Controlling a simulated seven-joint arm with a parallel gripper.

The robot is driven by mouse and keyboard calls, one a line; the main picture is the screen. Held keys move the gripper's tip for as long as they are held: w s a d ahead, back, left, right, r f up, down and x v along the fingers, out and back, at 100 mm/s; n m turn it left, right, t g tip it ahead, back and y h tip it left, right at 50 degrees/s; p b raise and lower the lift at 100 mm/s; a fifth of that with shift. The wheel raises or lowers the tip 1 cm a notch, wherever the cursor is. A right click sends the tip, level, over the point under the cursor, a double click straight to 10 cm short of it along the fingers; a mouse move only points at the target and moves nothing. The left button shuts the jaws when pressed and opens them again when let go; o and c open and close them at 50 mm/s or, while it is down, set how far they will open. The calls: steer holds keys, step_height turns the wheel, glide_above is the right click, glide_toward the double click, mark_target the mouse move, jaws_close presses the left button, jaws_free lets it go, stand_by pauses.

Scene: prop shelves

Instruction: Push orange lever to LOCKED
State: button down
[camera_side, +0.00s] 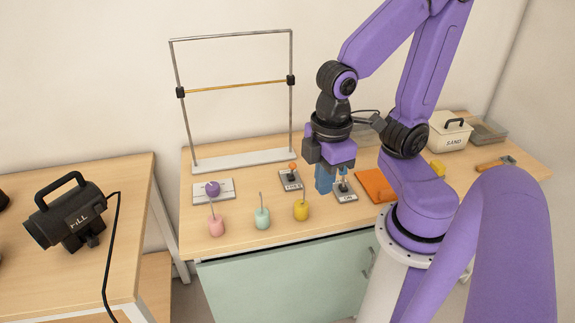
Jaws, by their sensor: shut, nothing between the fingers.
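The orange lever (293,167) shows as a small orange knob on a dark plate (290,181), near the middle of the table. The plate's lettering is too small to read for sure, and I cannot tell the lever's exact tilt. My gripper (324,190) points down with its blue fingers shut and empty. It is just right of the orange lever's plate, with a small gap in the picture. The fingers are close to the left side of another small lever plate (345,196).
A purple knob (212,188) sits on a white plate at the left. Pink (216,227), mint (262,219) and yellow (301,211) weights stand along the front. A metal frame (240,160) stands behind. An orange board (372,187) and a sand box (450,138) are at the right.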

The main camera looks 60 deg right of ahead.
steer(key=w+d+f+m+h, duration=0.1)
steer(key=w+d+f+m, duration=0.1)
steer(key=w, duration=0.5)
steer(key=w+d+f+m+h, duration=0.1)
steer(key=w+d+f+m, duration=0.2)
steer(key=w+d+m, duration=0.2)
steer(key=w+d+f+m+g+h, duration=0.1)
steer(key=w+d+m, duration=0.3)
steer(key=w, duration=0.5)
steer(key=shift+w+f+m+h, duration=0.2)
steer(key=shift+f+m+h, duration=0.4)
steer(key=shift+f+m, duration=0.35)
steer(key=shift+d, duration=0.15)
glide_toward(292, 171)
steer(key=a+f, duration=0.4)
steer(key=shift+w+f, duration=0.25)
steer(key=shift+f, duration=0.1)
steer(key=d, duration=0.3)
steer(key=shift+s+f, duration=0.1)
steer(key=shift+s, duration=0.1)
steer(key=shift+s+d, duration=0.1)
steer(key=shift+d, duration=0.45)
